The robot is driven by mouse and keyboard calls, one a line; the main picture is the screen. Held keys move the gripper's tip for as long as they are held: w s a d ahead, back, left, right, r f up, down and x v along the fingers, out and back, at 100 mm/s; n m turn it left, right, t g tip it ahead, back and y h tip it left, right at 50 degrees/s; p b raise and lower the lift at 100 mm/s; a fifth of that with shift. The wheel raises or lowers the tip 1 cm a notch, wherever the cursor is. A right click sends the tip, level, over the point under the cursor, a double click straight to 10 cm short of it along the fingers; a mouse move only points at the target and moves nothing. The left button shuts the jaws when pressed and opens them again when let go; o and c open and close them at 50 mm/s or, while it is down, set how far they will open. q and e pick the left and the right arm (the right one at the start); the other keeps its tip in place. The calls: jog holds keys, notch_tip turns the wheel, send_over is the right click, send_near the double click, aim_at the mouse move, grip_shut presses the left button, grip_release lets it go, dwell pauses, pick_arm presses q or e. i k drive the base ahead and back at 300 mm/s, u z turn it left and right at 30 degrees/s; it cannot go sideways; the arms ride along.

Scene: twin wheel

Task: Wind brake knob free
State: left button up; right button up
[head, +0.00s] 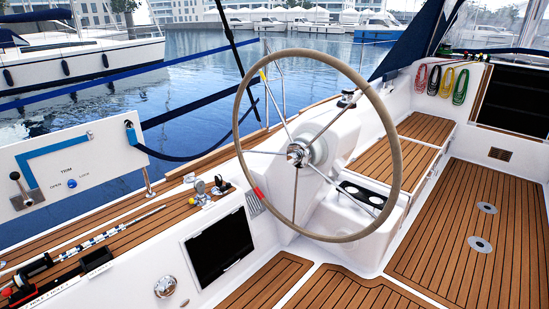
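A large steering wheel (241,149) with a tan rim and thin metal spokes stands upright in the middle of the head view, in front of a white pedestal (339,140). A small shiny metal knob (297,153) sits at the wheel's hub, where the spokes meet. It may be the brake knob; its markings and how tight it is do not show. Neither of my grippers is in view, and nothing touches the wheel or the hub.
A white panel marked TRIM (100,160) with a lever (21,188) stands at left. A dark screen (218,247) is set into the white side below. Coiled ropes (440,82) hang at the back right. The teak floor (450,230) at right is clear.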

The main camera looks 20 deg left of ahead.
aim_at(293, 158)
jog(key=u, duration=0.5)
jog(key=i, duration=1.7)
jog(key=z, duration=0.65)
